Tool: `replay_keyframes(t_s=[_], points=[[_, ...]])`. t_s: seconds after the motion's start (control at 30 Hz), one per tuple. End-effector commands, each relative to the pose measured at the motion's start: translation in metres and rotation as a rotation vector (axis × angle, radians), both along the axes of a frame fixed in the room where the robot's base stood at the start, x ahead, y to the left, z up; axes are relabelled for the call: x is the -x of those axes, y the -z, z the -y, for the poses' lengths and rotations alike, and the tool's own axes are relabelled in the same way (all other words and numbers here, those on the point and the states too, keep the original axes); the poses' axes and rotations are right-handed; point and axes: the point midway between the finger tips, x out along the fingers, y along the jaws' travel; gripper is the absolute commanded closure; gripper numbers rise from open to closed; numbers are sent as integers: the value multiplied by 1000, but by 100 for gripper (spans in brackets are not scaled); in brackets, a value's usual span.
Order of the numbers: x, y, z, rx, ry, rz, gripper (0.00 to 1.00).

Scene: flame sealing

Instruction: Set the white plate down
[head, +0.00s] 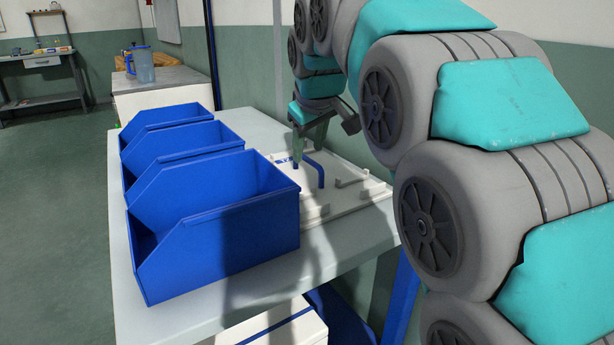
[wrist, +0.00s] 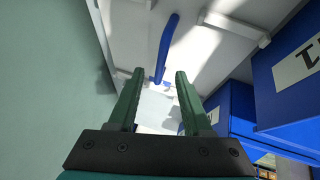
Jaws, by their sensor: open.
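The white plate (head: 345,207) lies on the grey table (head: 262,285), behind and to the right of the blue bins. It has raised white blocks and a blue bent handle (head: 313,164). The plate fills the top of the wrist view (wrist: 190,45), where the blue handle (wrist: 166,45) also shows. My gripper (head: 308,150) is over the plate, close to the handle. In the wrist view its two green fingers (wrist: 160,76) are apart, with the handle's lower end seen between the tips. Nothing is visibly clamped. My arm hides part of the plate's surroundings.
Several blue bins (head: 215,215) stand in a row on the table's left, close to the plate. A cabinet (head: 160,98) with a blue jug (head: 144,66) stands behind. A white box (head: 285,325) is below the table's front edge. Open floor lies at left.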

Motion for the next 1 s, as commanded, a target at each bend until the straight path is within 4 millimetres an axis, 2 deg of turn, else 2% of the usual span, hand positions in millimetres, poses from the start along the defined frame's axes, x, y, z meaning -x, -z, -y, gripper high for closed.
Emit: replay_keyframes(t_s=[0.37, 0.63, 1.0], points=[[-22, 39, -5, -1, 1, -2, 50], [-25, 42, -5, -2, 0, 2, 52], [-25, 42, -6, -2, 0, 1, 93]])
